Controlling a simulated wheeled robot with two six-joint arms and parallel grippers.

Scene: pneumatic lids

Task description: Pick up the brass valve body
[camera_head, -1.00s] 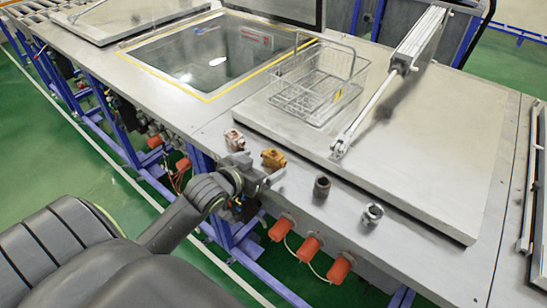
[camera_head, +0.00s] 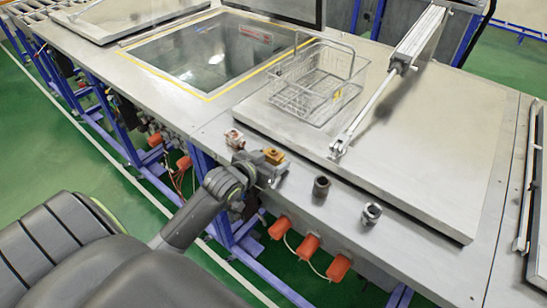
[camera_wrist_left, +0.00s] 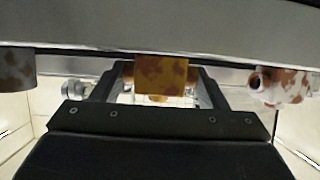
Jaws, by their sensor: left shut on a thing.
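The brass valve body (camera_head: 273,155) is a small yellow-brown block near the front edge of the steel bench. My left gripper (camera_head: 265,163) reaches in from the left and is shut on it. In the left wrist view the brass valve body (camera_wrist_left: 161,76), mottled with brown, sits between the two fingers of my left gripper (camera_wrist_left: 165,88). I cannot tell whether it still touches the bench. My right gripper is not in view.
A reddish-white fitting (camera_head: 235,139) stands left of the gripper. A dark cylinder (camera_head: 321,187) and a silver fitting (camera_head: 371,214) stand to the right. A wire basket (camera_head: 318,85) sits on the closed lid (camera_head: 430,170) behind. An open tank (camera_head: 205,58) lies at the back left.

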